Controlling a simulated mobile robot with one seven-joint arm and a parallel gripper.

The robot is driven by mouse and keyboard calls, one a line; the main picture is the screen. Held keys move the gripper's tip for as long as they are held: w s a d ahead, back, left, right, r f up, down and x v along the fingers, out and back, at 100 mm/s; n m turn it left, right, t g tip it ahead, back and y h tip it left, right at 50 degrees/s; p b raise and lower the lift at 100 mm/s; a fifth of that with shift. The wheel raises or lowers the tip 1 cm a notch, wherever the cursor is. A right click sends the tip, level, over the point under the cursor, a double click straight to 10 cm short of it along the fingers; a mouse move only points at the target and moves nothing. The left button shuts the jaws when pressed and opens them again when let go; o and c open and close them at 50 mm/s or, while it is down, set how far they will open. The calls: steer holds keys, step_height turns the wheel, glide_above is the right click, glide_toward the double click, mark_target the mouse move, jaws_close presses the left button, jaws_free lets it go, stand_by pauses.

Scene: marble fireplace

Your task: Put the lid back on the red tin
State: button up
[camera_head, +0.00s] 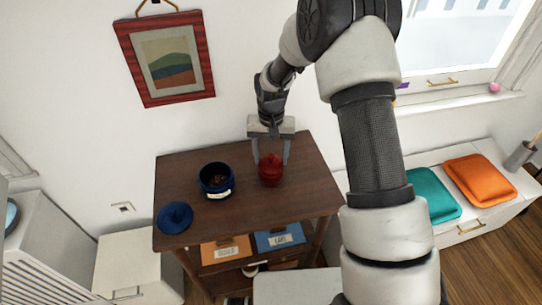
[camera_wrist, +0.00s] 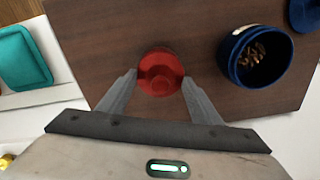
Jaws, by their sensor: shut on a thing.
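The red tin (camera_head: 270,176) stands upright on the dark wooden table, right of the blue tin. A red lid with a knob (camera_head: 270,158) is over its top; it also shows from above in the wrist view (camera_wrist: 160,72). My gripper (camera_head: 270,160) points down, its two fingers on opposite sides of the red lid, shut on it. In the wrist view the fingertips (camera_wrist: 160,82) meet the lid's edges. The lid hides the tin's mouth, and I cannot tell whether it is fully seated.
An open blue tin (camera_head: 216,180) with brown bits inside stands left of the red tin. A blue lid (camera_head: 175,217) lies at the table's left front corner. Labelled orange (camera_head: 226,249) and blue (camera_head: 280,238) boxes sit below the tabletop (camera_head: 310,195). The tabletop's right side is clear.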

steer(key=o, duration=1.6)
steer(key=shift+r, duration=0.15)
steer(key=shift+r+p, duration=1.95)
steer(key=shift+r, duration=1.45)
steer(key=shift+c, duration=0.2)
jaws_close()
steer(key=shift+f, duration=0.2)
